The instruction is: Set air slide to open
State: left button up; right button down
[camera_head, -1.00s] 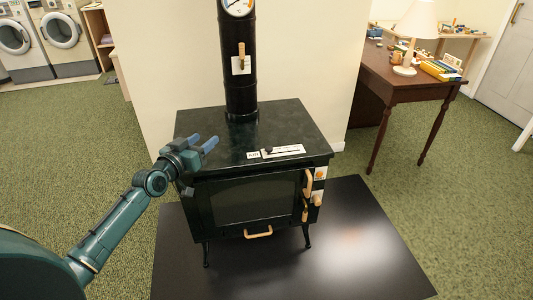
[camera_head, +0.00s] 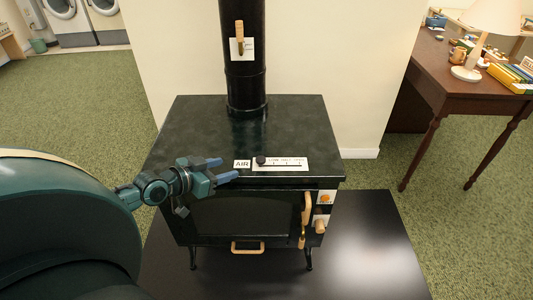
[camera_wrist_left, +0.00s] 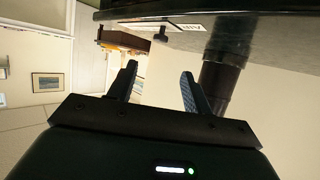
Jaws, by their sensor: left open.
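The air slide is a small black knob (camera_head: 261,161) on a white scale plate (camera_head: 290,164) on the stove top's front edge. The knob sits at the plate's left end, beside a label reading AIR (camera_head: 242,164). The stove (camera_head: 240,130) is dark green-black. My left gripper (camera_head: 222,170) is open and empty, left of the label, with its blue fingers pointing right toward the knob. In the left wrist view the fingers (camera_wrist_left: 158,92) are apart, and the knob (camera_wrist_left: 160,37) shows beyond them near the stove edge. My right gripper is not in view.
The stove pipe (camera_head: 243,60) rises at the back with a wooden-handled lever (camera_head: 239,38). The stove door has a wooden handle (camera_head: 307,208) and knobs on the right. A black floor plate (camera_head: 370,245) lies below. A table with a lamp (camera_head: 490,40) stands right.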

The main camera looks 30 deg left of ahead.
aim_at(260, 159)
pick_arm(q)
jog(key=b+x, duration=0.2)
jog(key=x, duration=1)
jog(key=shift+w+d+f, duration=0.15)
jog(key=shift+w, duration=0.25)
jog(key=shift+c, duration=0.2)
grip_shut()
